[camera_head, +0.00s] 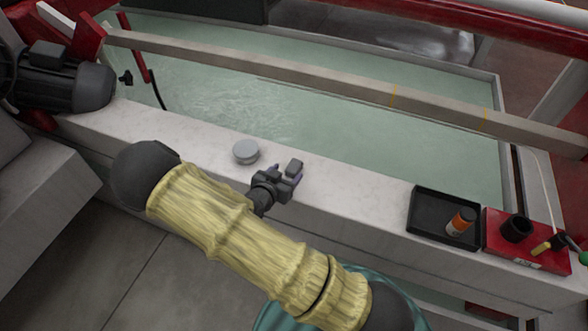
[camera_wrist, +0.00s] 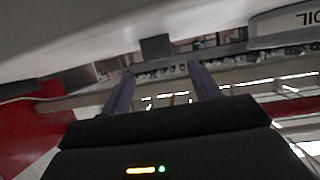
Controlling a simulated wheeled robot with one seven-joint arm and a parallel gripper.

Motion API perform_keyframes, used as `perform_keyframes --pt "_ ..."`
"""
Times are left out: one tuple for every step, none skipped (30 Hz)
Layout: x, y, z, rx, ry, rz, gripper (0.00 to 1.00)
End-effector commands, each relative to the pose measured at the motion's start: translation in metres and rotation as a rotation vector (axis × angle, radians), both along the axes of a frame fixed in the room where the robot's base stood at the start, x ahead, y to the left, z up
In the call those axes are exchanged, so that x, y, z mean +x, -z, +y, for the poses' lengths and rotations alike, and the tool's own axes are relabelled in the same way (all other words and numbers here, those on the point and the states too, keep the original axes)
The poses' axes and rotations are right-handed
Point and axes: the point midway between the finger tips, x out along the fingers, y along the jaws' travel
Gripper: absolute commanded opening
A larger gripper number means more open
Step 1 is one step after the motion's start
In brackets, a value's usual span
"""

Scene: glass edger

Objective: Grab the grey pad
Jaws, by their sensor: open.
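The grey pad (camera_head: 294,166) is a small dark grey block on the pale stone ledge, near the middle of the head view. In the wrist view it appears as a dark grey square (camera_wrist: 156,47), centred beyond and between the two purple fingers. My gripper (camera_head: 287,174) is open and low over the ledge, with its fingers towards the pad. In the wrist view my gripper (camera_wrist: 160,73) has a clear gap between its fingers. I cannot tell whether the fingertips are on either side of the pad or just short of it.
A round light grey disc (camera_head: 246,152) lies on the ledge (camera_head: 350,190) left of my gripper. To the right stand a black tray (camera_head: 425,215) with an orange bottle (camera_head: 461,222) and a red holder (camera_head: 540,257). A grey beam (camera_head: 340,85) crosses behind, over the pale green area.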

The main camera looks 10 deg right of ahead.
Motion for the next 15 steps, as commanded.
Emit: perform_keyframes --pt "0.0048 0.0038 -0.0053 0.000 0.003 0.000 0.62" --pt "0.0070 0.0047 -0.0066 0.000 0.002 0.000 0.62" --pt "0.0093 0.0057 -0.0080 0.001 0.000 0.001 0.62" --pt "0.0104 0.0062 -0.0088 0.001 0.000 0.001 0.62" --pt "0.0110 0.0064 -0.0093 0.001 0.000 0.001 0.62" --pt "0.0113 0.0064 -0.0095 0.001 0.000 0.001 0.62" --pt "0.0112 0.0063 -0.0095 0.001 0.000 0.001 0.62" --pt "0.0112 0.0063 -0.0094 0.001 -0.001 0.001 0.62" --pt "0.0110 0.0062 -0.0093 0.001 -0.001 0.001 0.62" --pt "0.0110 0.0062 -0.0093 0.001 -0.001 0.001 0.62" --pt "0.0110 0.0062 -0.0093 0.001 -0.001 0.001 0.62" --pt "0.0110 0.0062 -0.0093 0.001 -0.001 0.001 0.62" --pt "0.0111 0.0062 -0.0094 0.001 0.000 0.001 0.62" --pt "0.0114 0.0066 -0.0098 0.001 0.000 0.001 0.62" --pt "0.0124 0.0078 -0.0109 0.000 0.001 0.000 0.62"
